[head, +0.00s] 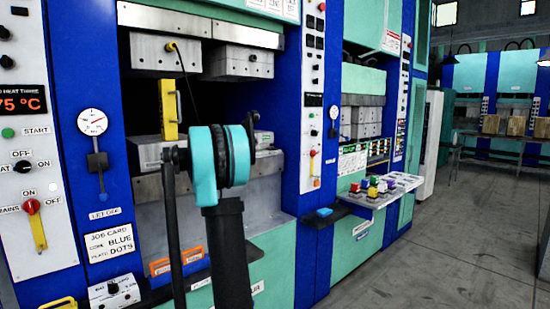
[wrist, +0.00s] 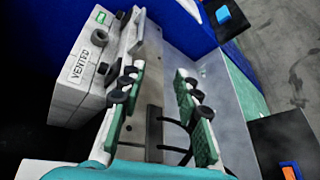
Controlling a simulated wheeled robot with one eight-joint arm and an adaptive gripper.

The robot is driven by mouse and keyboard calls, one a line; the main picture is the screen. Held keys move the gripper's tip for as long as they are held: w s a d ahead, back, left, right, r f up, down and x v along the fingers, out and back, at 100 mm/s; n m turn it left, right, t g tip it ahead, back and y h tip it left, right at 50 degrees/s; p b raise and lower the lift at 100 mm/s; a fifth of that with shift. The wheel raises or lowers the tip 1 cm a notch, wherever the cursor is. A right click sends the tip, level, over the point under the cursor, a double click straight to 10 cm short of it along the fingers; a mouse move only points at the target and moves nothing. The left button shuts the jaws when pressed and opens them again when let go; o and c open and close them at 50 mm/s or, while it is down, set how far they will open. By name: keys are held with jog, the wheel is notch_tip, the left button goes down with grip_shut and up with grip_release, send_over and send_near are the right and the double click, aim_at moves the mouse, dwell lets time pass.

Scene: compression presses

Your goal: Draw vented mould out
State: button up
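The mould labelled VENTED (wrist: 80,67) is a grey block at the left of the wrist view, on the press. In the head view my teal and black wrist hides much of the press's lower opening; grey metal (head: 148,152) shows to the left of it. My gripper (wrist: 160,70) shows in the wrist view with two green-padded fingers spread apart. The fingers are beside the mould, over the pale front of the press. Nothing is clearly held between them. Whether a finger touches the mould cannot be told.
A yellow upright bar (head: 168,110) stands in the press opening, left of my wrist. Upper grey blocks (head: 240,62) hang above. A console with coloured buttons (head: 378,190) is at right. The floor (head: 440,255) at right is clear.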

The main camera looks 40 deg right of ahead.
jog(key=shift+n+h, duration=0.5)
jog(key=shift+n, duration=0.1)
jog(key=r+x, duration=0.1)
jog(key=x, duration=0.6)
jog(key=r+x, duration=0.1)
jog(key=x, duration=0.6)
jog(key=r+x, duration=0.1)
jog(key=x, duration=0.6)
jog(key=shift+w+d+r, duration=0.2)
jog(key=shift+w+d, duration=0.2)
jog(key=shift+d, duration=0.1)
grip_shut()
